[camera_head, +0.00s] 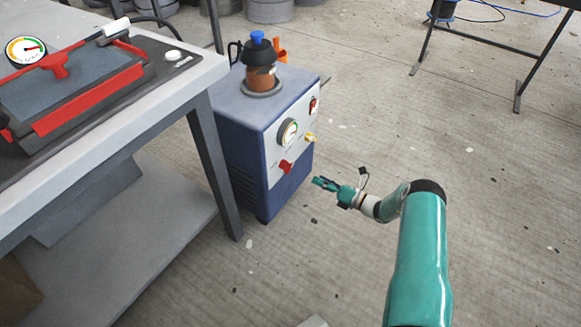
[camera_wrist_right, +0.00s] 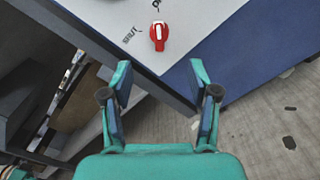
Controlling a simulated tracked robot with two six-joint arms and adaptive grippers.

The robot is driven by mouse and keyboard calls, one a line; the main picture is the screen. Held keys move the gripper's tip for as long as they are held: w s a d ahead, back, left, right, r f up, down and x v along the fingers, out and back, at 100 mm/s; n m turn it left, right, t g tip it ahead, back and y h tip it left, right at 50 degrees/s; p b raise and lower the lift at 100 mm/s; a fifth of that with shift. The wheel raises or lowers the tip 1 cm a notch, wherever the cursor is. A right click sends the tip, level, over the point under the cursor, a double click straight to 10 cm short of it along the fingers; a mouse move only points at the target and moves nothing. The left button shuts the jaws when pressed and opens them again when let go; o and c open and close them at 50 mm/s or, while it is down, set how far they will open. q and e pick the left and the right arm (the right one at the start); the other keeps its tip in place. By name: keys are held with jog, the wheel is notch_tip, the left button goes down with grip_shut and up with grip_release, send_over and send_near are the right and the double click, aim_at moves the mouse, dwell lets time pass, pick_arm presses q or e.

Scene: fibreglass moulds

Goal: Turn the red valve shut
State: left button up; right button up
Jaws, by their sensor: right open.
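The red valve (camera_head: 286,166) is a small red knob low on the pale front panel of the blue pump unit (camera_head: 235,135). In the right wrist view the red valve (camera_wrist_right: 159,35) shows a white stripe along its handle, with dark lettering on the panel beside it. My right gripper (camera_head: 318,183) is to the right of the valve in the head view, apart from it. In the right wrist view the right gripper (camera_wrist_right: 159,72) is open and empty, and the valve shows just beyond the fingertips, between them. My left gripper is not in view.
A gauge (camera_head: 288,132), a yellow knob (camera_head: 310,137) and a rocker switch (camera_head: 314,105) sit on the same panel. A workbench (camera_head: 150,100) with a red-edged mould stands close at the left.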

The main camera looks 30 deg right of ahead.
aim_at(289, 165)
jog(key=shift+b+x, duration=1.45)
jog(key=shift+x, duration=5.25)
jog(key=shift+a, duration=0.1)
jog(key=shift+s, duration=0.1)
jog(key=c, duration=1.1)
